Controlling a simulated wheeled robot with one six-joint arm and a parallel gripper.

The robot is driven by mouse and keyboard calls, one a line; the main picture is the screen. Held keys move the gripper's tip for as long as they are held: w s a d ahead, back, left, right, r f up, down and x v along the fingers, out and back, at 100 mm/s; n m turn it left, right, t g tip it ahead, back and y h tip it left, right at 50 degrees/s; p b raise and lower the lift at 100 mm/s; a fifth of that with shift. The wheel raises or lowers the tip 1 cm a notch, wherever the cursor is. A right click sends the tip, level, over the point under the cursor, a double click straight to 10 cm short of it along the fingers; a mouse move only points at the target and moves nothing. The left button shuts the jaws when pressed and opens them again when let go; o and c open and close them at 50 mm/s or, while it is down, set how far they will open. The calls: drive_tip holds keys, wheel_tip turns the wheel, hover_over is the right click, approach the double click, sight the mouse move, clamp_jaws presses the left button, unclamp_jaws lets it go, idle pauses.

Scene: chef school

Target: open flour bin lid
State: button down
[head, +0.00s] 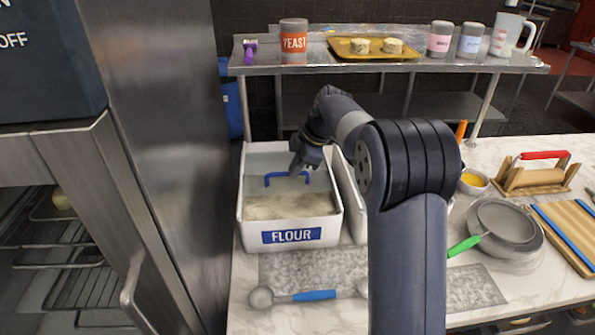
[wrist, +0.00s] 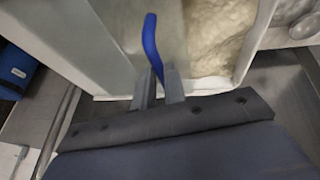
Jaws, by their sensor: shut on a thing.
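The white flour bin (head: 290,231) with a blue FLOUR label stands on the marble counter. Its translucent lid (head: 268,163) covers the back part, and pale flour (head: 285,206) shows in the front part. The lid has a blue handle (head: 272,180). My gripper (head: 303,172) is at the right end of that handle. In the wrist view the gripper fingers (wrist: 160,85) are shut on the blue handle (wrist: 150,40), with flour (wrist: 215,35) visible beside the lid. The far part of the lid is partly hidden by my arm.
A second white bin (head: 347,195) stands close on the right, mostly behind my arm. A steel shelf (head: 440,62) with a yeast jar (head: 293,42) runs behind. A steel cabinet (head: 165,130) is close on the left. A scoop with a blue handle (head: 314,295) lies in front.

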drive_tip(key=w+p, duration=0.2)
drive_tip(key=w, duration=0.3)
drive_tip(key=shift+r+p, duration=0.2)
drive_tip(key=shift+p, duration=0.2)
drive_tip(key=shift+w+f, duration=0.1)
drive_tip(key=shift+w, duration=0.35)
drive_tip(key=c, duration=1.5)
unclamp_jaws()
drive_tip(key=shift+f, duration=0.1)
drive_tip(key=b+v, duration=0.1)
drive_tip(key=v, duration=0.9)
drive_tip(key=shift+s+d+r, duration=0.1)
drive_tip(key=shift+r, duration=0.3)
